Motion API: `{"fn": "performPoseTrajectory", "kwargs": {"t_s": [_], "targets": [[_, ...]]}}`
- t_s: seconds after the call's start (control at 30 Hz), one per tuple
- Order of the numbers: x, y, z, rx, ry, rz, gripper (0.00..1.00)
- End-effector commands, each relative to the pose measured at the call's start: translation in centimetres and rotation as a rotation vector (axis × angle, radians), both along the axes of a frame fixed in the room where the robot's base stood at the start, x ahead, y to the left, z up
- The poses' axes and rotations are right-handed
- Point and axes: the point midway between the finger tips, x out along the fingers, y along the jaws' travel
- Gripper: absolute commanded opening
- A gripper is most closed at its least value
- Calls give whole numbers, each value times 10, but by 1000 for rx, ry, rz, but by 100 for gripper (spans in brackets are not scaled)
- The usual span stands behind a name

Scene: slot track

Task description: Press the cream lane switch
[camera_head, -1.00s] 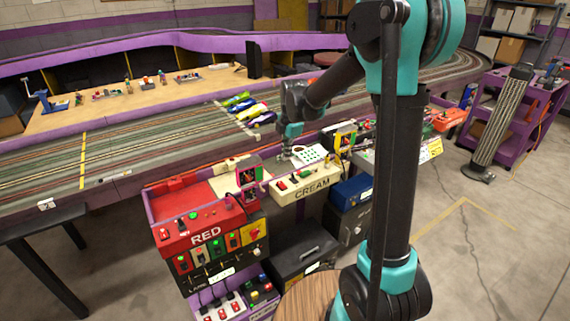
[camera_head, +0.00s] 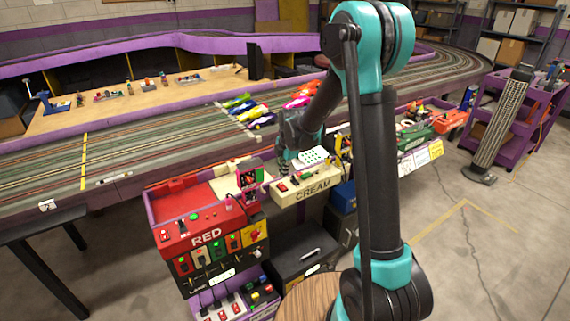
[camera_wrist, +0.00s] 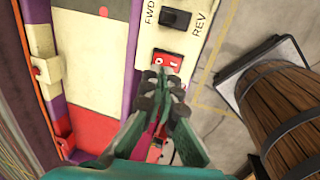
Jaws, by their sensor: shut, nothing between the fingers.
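The cream control box (camera_head: 318,190), labelled CREAM, stands to the right of the red box in the head view. Small red, green and black controls (camera_head: 283,187) sit on its top. In the wrist view, the cream panel (camera_wrist: 200,42) carries a red rocker switch (camera_wrist: 167,61) and a black switch (camera_wrist: 175,19) marked FWD and REV. My gripper (camera_wrist: 160,78) is shut and empty, with its tips just below the red rocker in the picture. Contact cannot be told. In the head view my gripper (camera_head: 284,165) is low behind the box's left end.
The red control box (camera_head: 205,235) stands close at the left. A barrel stool (camera_wrist: 285,115) shows at the right of the wrist view. The slot track (camera_head: 130,150) with several toy cars (camera_head: 240,101) lies behind. Open floor (camera_head: 500,250) is at the right.

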Motion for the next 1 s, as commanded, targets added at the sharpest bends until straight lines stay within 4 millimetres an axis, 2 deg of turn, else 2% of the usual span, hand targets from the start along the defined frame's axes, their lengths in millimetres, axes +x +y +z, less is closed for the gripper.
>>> {"fn": "performPoseTrajectory", "kwargs": {"t_s": [0.1,0.33,0.8,1.0], "targets": [[4,2,-18,0,0,0,0],[7,4,-39,0,0,0,0],[8,5,-43,-2,3,0,0],[11,7,-49,-44,71,1,0]]}}
